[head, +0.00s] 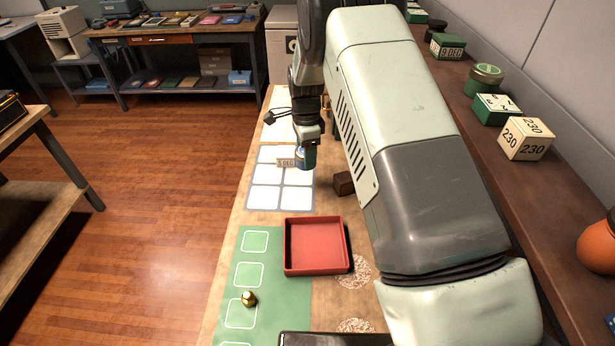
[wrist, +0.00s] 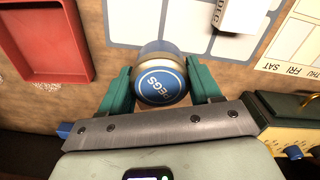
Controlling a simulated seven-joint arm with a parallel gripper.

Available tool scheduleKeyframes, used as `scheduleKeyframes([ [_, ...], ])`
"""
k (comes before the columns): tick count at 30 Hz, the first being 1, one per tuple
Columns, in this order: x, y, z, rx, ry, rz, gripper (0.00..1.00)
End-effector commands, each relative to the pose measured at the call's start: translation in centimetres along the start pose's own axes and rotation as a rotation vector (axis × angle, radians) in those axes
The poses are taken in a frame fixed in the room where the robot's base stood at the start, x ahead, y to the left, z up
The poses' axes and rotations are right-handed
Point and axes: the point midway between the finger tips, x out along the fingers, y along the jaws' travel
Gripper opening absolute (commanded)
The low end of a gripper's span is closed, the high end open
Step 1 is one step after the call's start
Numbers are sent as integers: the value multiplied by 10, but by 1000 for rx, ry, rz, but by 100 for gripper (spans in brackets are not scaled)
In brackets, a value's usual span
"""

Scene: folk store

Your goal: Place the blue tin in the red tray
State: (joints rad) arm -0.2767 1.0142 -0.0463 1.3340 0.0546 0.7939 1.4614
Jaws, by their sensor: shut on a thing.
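The blue tin (wrist: 161,84) has a blue lid lettered "PEGS" and metallic sides. My gripper (wrist: 162,88) is shut on it, with one green finger on each side in the wrist view. In the head view the tin (head: 306,158) hangs below my gripper (head: 307,150), over the white-squared board, partly hidden by the fingers. The red tray (head: 317,247) is a shallow square on the bench, nearer the camera than the tin. It shows empty. Part of the tray also appears at upper left in the wrist view (wrist: 45,45).
A dark brown block (head: 343,183) lies between the tin and the tray, to the right. A small brass piece (head: 249,298) stands on the green mat (head: 273,290). A small "DEC" block (head: 286,162) is beside the tin. A shelf (head: 480,150) with boxes runs along the right.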

Motion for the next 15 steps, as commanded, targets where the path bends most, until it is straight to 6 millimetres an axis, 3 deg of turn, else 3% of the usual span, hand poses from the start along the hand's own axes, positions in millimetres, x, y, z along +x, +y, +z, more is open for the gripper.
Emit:
scheduleKeyframes([
  [5, -10, 24, 6, -96, 0, 3, 25],
  [15, -12, 136, 27, -524, 1, 3, 25],
])
